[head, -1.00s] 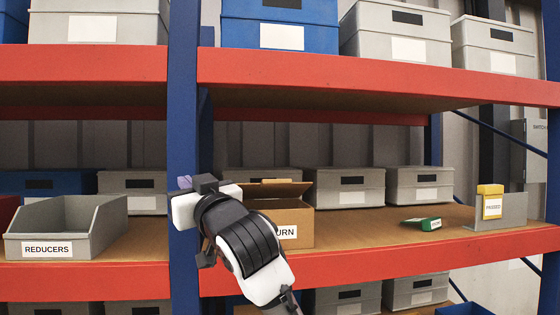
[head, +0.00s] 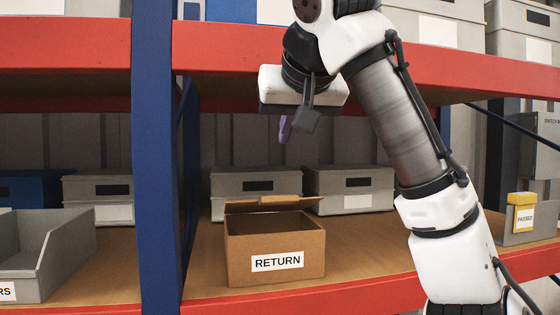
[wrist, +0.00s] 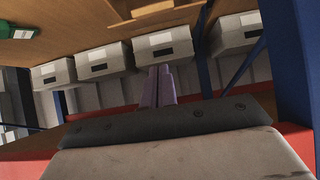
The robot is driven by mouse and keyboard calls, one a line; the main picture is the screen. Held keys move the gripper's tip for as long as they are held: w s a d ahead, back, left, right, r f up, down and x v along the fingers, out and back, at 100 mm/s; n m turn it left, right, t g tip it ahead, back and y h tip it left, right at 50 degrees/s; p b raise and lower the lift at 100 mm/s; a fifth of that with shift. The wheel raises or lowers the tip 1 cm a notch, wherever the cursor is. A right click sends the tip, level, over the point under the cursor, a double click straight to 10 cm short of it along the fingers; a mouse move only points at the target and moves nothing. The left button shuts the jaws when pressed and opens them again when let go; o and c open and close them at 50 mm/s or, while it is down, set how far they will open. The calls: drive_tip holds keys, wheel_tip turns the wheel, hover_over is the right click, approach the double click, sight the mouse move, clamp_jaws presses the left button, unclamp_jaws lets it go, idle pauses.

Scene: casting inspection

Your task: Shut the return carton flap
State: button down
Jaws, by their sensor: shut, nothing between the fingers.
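The return carton (head: 240,258) is a brown cardboard box with a white RETURN label, on the middle shelf. Its flap (head: 275,202) stands open at the back edge, tilted up, and the carton's top is open. My gripper (head: 286,130) hangs in the air above and behind the carton's front, fingers pointing down, apart from the flap. In the wrist view its purple fingers (wrist: 158,86) are together with nothing between them. Part of the carton (wrist: 150,10) shows at the top edge of that view, cut off by the frame.
Grey bins (head: 348,188) stand behind the carton. A blue upright (head: 155,150) is to its left, beside a grey open bin (head: 60,250). The red upper shelf beam (head: 230,55) is overhead. A green box (wrist: 18,22) shows in the wrist view.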

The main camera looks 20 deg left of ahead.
drive_tip(key=p+x, duration=0.2)
drive_tip(key=x, duration=0.7)
drive_tip(key=shift+w+a+f+p, duration=0.1)
drive_tip(key=shift+w+f+p, duration=0.1)
drive_tip(key=shift+p, duration=0.1)
drive_tip(key=shift+s+d+f, duration=0.15)
drive_tip(key=shift+s+f, duration=0.1)
drive_tip(key=shift+f, duration=0.25)
drive_tip(key=shift+s+d+f, duration=0.15)
drive_tip(key=shift+s+f, duration=0.1)
drive_tip(key=shift+f, duration=0.25)
drive_tip(key=shift+s+d+f, duration=0.15)
drive_tip(key=shift+s+f, duration=0.15)
drive_tip(key=shift+f, duration=0.45)
drive_tip(key=shift+f, duration=0.1)
